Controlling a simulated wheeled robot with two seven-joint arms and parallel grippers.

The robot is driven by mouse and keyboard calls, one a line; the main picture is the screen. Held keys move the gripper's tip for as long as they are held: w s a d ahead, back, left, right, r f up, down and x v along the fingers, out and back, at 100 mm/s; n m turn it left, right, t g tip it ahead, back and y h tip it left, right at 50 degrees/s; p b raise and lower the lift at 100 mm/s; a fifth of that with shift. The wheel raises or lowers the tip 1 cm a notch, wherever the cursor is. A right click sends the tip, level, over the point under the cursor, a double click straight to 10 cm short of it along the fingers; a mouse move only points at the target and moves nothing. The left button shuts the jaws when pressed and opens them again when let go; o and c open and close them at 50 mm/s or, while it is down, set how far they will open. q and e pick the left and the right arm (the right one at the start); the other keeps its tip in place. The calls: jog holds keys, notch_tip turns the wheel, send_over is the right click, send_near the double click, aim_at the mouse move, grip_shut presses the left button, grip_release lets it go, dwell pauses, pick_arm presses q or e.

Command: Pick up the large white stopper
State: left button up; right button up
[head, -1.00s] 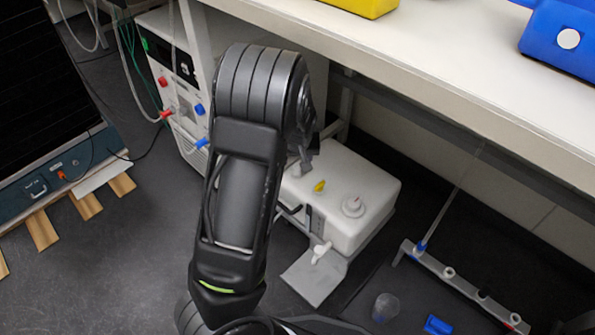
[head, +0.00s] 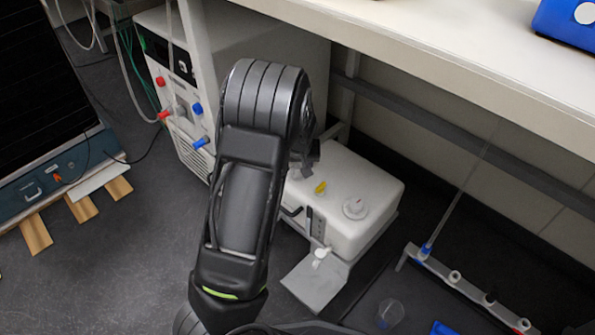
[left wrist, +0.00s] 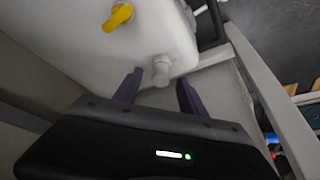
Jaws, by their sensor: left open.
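A white stopper (left wrist: 161,70) stands out from the white container (left wrist: 70,45) in the left wrist view. My left gripper (left wrist: 157,90) is open, with one dark finger on each side of the stopper's near end. I cannot tell whether the fingers touch it. In the head view my left gripper (head: 308,156) is partly hidden behind my arm, over the back of the white container (head: 365,185). I cannot clearly make out the stopper there. My right gripper is not in view.
A yellow tap (left wrist: 118,16) sits beside the stopper. A round white cap (head: 355,207) and a white spigot (head: 321,257) are on the container. The white bench (head: 450,60) overhangs behind it. A grey rack (head: 465,287) lies at right.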

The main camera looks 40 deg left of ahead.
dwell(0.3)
pick_arm(q)
grip_shut()
dwell(0.4)
